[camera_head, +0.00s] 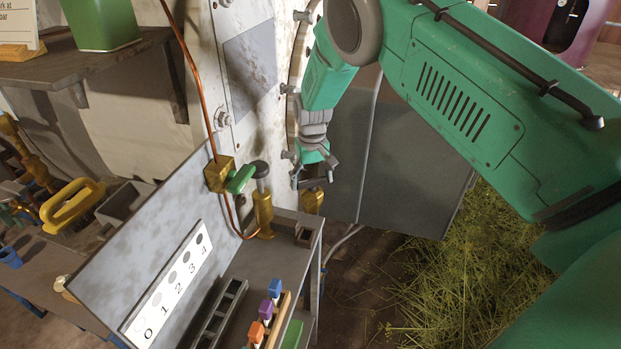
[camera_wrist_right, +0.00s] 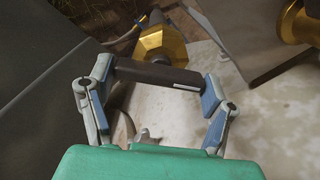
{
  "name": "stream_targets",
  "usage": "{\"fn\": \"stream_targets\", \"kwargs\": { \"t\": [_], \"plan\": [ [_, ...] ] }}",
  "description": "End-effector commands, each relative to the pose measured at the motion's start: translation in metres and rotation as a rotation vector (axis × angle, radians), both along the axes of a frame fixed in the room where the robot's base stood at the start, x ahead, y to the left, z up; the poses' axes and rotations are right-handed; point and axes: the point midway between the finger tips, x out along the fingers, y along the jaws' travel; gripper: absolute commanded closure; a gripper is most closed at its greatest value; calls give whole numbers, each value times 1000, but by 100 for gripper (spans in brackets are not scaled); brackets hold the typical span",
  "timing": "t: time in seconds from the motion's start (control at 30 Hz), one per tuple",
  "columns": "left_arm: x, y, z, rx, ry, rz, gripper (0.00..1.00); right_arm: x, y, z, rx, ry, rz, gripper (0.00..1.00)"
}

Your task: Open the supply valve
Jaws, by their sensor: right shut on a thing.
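The supply valve shows as a brass fitting (camera_head: 313,202) below my right gripper in the head view, beside the pale wall. In the right wrist view its brass hexagonal body (camera_wrist_right: 167,44) stands behind a dark grey bar-shaped handle (camera_wrist_right: 155,74). My right gripper (camera_head: 314,178) reaches down to it from above. In the wrist view the fingers of my right gripper (camera_wrist_right: 158,82) are at the two ends of the handle, shut on it. The handle lies across between the fingers. In the head view the gripper hides most of the handle. My left gripper is out of view.
A brass valve with a green lever (camera_head: 241,178) and a brass post with a grey top (camera_head: 262,205) stand left of the gripper. A numbered strip (camera_head: 165,285), a rack of coloured-cap vials (camera_head: 267,318) and a dark slotted tray (camera_head: 221,312) sit nearer. Grass lies right.

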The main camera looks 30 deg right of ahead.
Motion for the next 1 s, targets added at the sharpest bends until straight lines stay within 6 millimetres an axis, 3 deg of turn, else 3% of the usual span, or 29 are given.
{"fn": "stream_targets", "kwargs": {
  "t": [0.6, 1.0],
  "plan": [
    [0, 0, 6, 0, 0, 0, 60, -6, 2, -6, 0, 17, -522, 56],
    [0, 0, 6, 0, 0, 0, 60, -5, 2, -6, -1, 17, -666, 55]
  ]
}}
